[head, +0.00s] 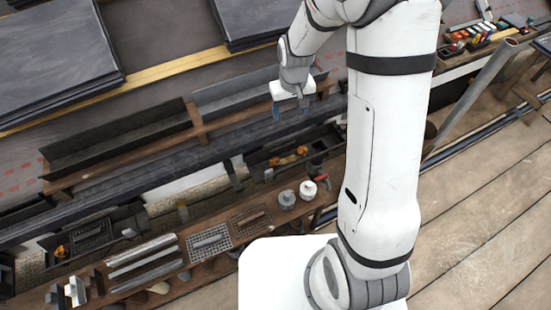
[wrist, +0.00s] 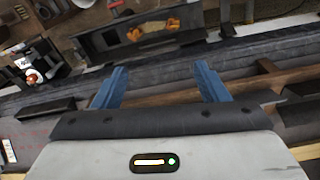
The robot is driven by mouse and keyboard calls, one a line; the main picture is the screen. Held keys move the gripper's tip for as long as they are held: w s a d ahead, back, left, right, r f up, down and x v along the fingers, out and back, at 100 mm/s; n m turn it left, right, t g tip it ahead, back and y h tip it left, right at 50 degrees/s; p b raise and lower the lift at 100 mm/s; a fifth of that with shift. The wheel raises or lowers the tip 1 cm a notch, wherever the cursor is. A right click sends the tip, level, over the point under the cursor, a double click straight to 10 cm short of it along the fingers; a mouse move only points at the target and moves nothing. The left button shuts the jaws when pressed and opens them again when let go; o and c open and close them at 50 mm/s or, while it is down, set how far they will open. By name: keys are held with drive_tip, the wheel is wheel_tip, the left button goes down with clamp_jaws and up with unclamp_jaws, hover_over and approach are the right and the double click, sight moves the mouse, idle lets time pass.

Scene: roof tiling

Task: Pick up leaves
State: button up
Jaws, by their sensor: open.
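Orange-brown leaves (head: 288,157) lie in a dark open trough (head: 328,132) just below my gripper in the head view. They also show in the wrist view (wrist: 153,28), at the top middle, beyond the fingertips. My gripper (head: 290,113) is open and empty, its two blue fingers (wrist: 157,80) spread apart. It hangs over the dark gutter edge, apart from the leaves. A smaller orange-brown patch (head: 60,251) shows in another dark trough at the lower left; I cannot tell whether it is leaves.
A wooden tool board (head: 160,277) with metal bars, grids and small pots (head: 287,199) runs along the front. Dark slate stacks (head: 55,45) lie at the upper left. A grey pipe (head: 470,92) slants at the right. The plank floor (head: 480,220) at lower right is clear.

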sight(275, 159)
drive_tip(key=shift+n+g, duration=0.5)
drive_tip(key=shift+n, duration=0.2)
drive_tip(key=w+a+f+b, duration=0.1)
drive_tip(key=f+b, duration=0.1)
drive_tip(key=f, duration=0.7)
drive_tip(key=w+a+f+b, duration=0.1)
drive_tip(key=a+f+b, duration=0.1)
drive_tip(key=f, duration=0.8)
drive_tip(key=w+a+f+b, duration=0.1)
drive_tip(key=f+b, duration=0.3)
drive_tip(key=f, duration=0.5)
drive_tip(key=shift+w+a+f, duration=0.15)
drive_tip(key=shift+w+a, duration=0.05)
drive_tip(key=shift+w, duration=0.25)
wheel_tip(275, 159, down, 5)
drive_tip(key=shift+f+b, duration=0.15)
drive_tip(key=shift+b, duration=0.85)
drive_tip(key=c, duration=1)
